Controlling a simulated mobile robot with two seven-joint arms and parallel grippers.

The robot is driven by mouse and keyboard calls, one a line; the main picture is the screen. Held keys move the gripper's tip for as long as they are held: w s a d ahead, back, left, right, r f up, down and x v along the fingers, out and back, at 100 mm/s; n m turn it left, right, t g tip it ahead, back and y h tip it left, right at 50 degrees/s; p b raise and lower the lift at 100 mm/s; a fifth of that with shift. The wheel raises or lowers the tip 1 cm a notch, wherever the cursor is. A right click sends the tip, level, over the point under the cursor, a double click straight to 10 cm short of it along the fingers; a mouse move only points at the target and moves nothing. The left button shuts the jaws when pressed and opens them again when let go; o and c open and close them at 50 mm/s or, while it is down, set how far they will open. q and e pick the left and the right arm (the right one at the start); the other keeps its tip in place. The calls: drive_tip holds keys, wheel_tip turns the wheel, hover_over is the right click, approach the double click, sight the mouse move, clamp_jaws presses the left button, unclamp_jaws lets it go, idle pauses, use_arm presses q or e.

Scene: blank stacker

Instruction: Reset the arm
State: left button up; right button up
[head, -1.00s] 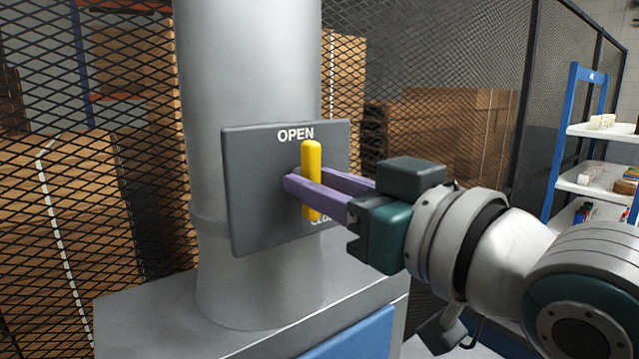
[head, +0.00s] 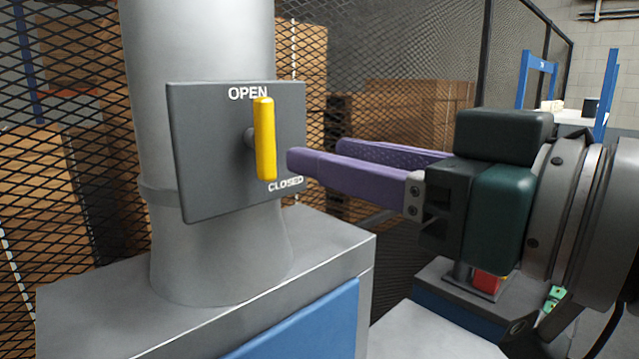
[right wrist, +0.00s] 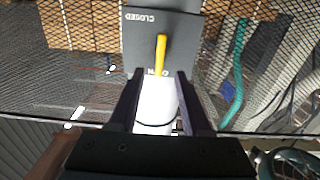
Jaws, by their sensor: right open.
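My right gripper (head: 315,156) is open and empty, with its purple fingers pointing left. Its fingertips are just right of the yellow lever handle (head: 265,138) and apart from it in the head view. The handle stands upright on a dark grey panel (head: 200,160) marked OPEN at the top and CLOSED at the lower right. In the right wrist view the handle (right wrist: 161,53) shows ahead of and between the two spread fingers (right wrist: 158,80), and the panel (right wrist: 186,28) appears upside down. My left gripper is not in view.
The panel is fixed to a thick grey column (head: 200,50) on a grey cabinet (head: 90,315) with a blue front. Mesh fencing (head: 390,55) with cardboard boxes (head: 420,105) behind it stands at the back. A blue-framed shelf (head: 525,70) is at the far right.

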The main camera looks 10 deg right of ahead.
drive_tip(key=shift+v, duration=0.8)
drive_tip(key=s+d+f+m+g+h, duration=0.2)
drive_tip(key=s+d+f+g+h, duration=0.15)
drive_tip(key=f, duration=0.55)
drive_tip(key=s+d+f+m+g+h, duration=0.25)
drive_tip(key=s+d+f+h, duration=0.2)
drive_tip(key=f, duration=0.45)
drive_tip(key=s+d+f+g+h, duration=0.25)
drive_tip(key=s+f+g, duration=0.25)
drive_tip(key=s, duration=0.5)
drive_tip(key=w+d+r+p+v, duration=0.1)
drive_tip(key=w+p+v, duration=0.1)
drive_tip(key=p+v, duration=1.1)
drive_tip(key=shift+w+m+p, duration=0.35)
drive_tip(key=shift+m, duration=0.1)
drive_tip(key=shift+d, duration=0.1)
